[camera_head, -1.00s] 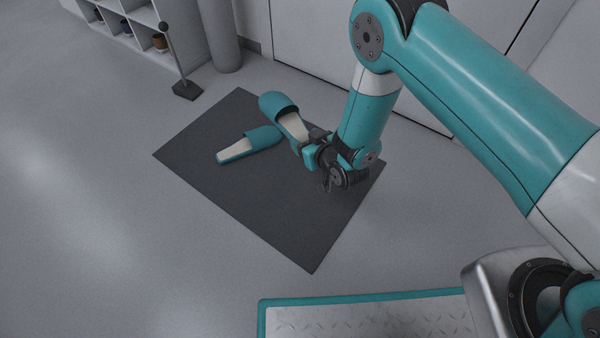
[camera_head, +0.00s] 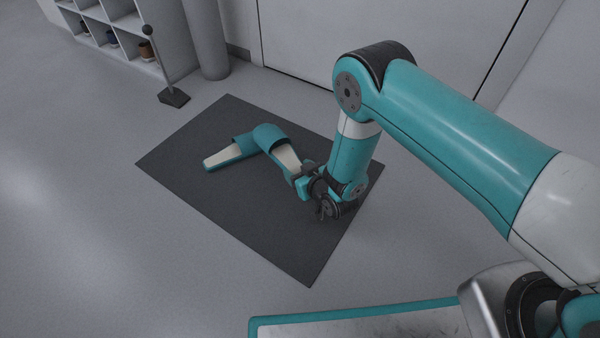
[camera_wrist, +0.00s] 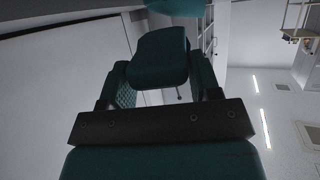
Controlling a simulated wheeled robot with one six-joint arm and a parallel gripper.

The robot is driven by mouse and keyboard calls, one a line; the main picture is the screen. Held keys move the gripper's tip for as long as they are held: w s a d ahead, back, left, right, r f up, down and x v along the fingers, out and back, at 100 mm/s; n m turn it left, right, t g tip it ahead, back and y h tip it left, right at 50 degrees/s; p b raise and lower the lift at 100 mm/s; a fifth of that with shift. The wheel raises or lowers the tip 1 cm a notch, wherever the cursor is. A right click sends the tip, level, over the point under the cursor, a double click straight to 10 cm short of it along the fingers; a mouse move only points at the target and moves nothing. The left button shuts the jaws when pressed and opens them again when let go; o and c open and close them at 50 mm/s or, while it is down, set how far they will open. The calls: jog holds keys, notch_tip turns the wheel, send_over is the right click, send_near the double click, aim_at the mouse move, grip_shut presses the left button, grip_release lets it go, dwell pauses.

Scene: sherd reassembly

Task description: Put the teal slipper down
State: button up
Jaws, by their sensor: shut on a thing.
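The held teal slipper (camera_head: 285,154) has a pale insole and a teal toe cover. My gripper (camera_head: 301,176) is shut on its heel end, and the toe points up and left in the head view. It is over or on the dark mat; I cannot tell whether its sole touches. A second teal slipper (camera_head: 225,156) lies on the mat to its left, and the held toe overlaps its toe in the picture. In the wrist view the held slipper (camera_wrist: 160,58) shows as a dark teal shape between the fingers of my gripper (camera_wrist: 160,85).
The dark mat (camera_head: 240,215) lies on a grey floor, its front part bare. A post on a dark base (camera_head: 173,97), a round column (camera_head: 205,40) and a shelf with small pots (camera_head: 125,28) stand at the back left. A pale wall is behind.

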jog(key=shift+f, duration=0.1)
jog(key=shift+f+b, duration=0.35)
jog(key=shift+f, duration=0.2)
jog(key=o, duration=1)
jog(key=shift+o, duration=0.2)
jog(key=shift+r, duration=0.1)
jog(key=shift+r+p, duration=0.65)
jog(key=shift+r, duration=0.2)
jog(key=p+v, duration=1.2)
jog(key=p, duration=1.4)
jog(key=shift+f, duration=0.2)
